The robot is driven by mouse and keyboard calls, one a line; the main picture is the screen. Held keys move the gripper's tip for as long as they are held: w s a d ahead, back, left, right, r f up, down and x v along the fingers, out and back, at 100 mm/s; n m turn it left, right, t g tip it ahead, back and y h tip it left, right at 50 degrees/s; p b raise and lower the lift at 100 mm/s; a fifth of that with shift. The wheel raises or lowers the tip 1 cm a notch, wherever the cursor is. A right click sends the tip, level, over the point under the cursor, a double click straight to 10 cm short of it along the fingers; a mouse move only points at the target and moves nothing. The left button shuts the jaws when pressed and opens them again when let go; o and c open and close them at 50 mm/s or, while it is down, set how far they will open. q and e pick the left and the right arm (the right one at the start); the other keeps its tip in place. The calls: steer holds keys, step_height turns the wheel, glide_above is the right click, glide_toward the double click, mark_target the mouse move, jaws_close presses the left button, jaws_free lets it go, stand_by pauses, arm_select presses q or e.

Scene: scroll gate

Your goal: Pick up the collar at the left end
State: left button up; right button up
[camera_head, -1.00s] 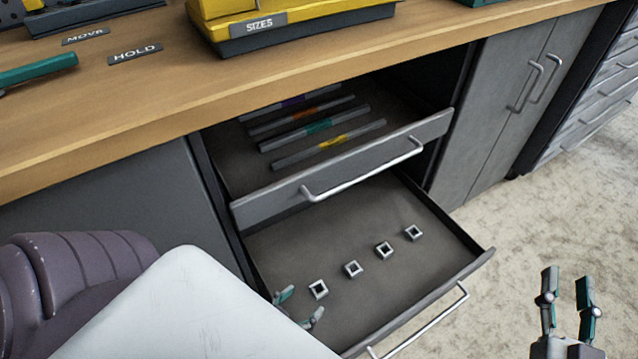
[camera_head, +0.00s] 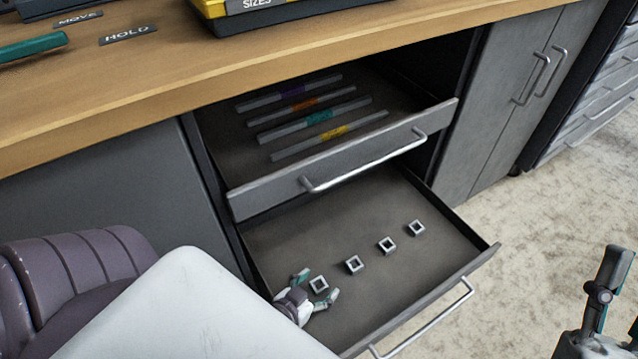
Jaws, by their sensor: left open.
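Several small square grey collars with dark openings lie in a spaced row in the lower open drawer (camera_head: 330,220). The collar at the left end (camera_head: 319,284) sits nearest my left gripper (camera_head: 317,286). That gripper is open, with one teal-tipped finger on the left side of this collar and the other at its lower right. I cannot tell whether the fingers touch it. The other collars (camera_head: 354,264) lie farther right. My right gripper (camera_head: 617,290) is at the lower right over the floor, partly cut off by the frame edge, with its finger spread unclear.
The upper drawer (camera_head: 330,170) is also open, holding several bars with coloured bands, and overhangs the back of the lower one. The wooden worktop (camera_head: 280,75) is above. Drawer handles (camera_head: 425,320) stick out in front. Closed cabinet doors (camera_head: 515,90) stand to the right.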

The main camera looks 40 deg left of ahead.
arm_select(q)
jaws_close()
stand_by(0.3)
stand_by(0.3)
